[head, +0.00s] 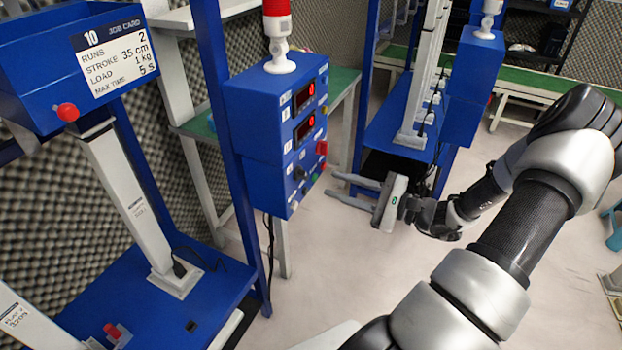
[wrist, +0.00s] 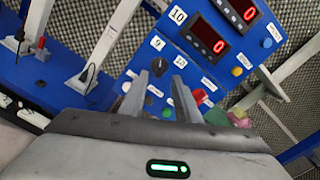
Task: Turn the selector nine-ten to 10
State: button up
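A blue control box (head: 262,120) with two red displays, labels, buttons and knobs stands on a blue post in the middle of the head view. A dark knob (head: 299,173), apparently the selector, is low on its front face. Contact with the knob is not visible.
A red button (wrist: 198,96) lies right of the fingers, with coloured buttons beyond. Left in the head view is another blue box with a job card (head: 112,55) and a red knob. A second blue frame (head: 472,75) stands behind. The floor beneath my gripper is clear.

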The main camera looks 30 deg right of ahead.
aim_at(307, 175)
jog(key=x, duration=0.8)
jog(key=shift+b, duration=0.4)
jog(key=shift+c, duration=0.5)
grip_shut()
